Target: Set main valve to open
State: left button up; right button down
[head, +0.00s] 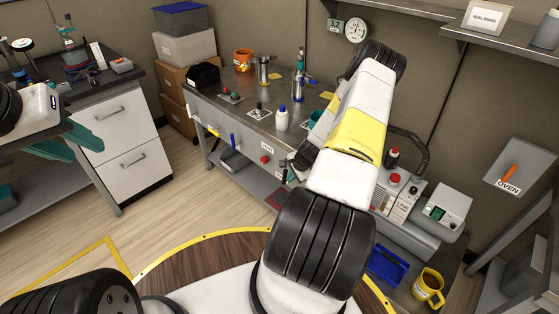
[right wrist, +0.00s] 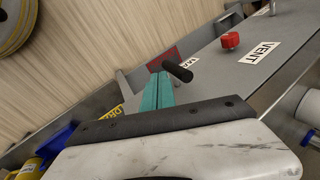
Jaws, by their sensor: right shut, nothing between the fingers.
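A black cylindrical handle (right wrist: 177,70) sticks out from the grey bench front in the right wrist view. A white label behind it is mostly covered, so I cannot read whether this is the main valve. My right gripper (right wrist: 160,80) has its teal fingers shut and empty, with the tips right beside this handle; I cannot tell whether they touch. In the head view my right arm largely hides that part of the panel.
A red knob (right wrist: 230,40) with a VENT label (right wrist: 262,52) sits along the panel, and a blue handle (head: 233,141) is farther left. An orange OVEN handle (head: 510,173) is at the right.

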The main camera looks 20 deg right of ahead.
jog(key=shift+w, duration=0.45)
jog(key=shift+a, duration=0.1)
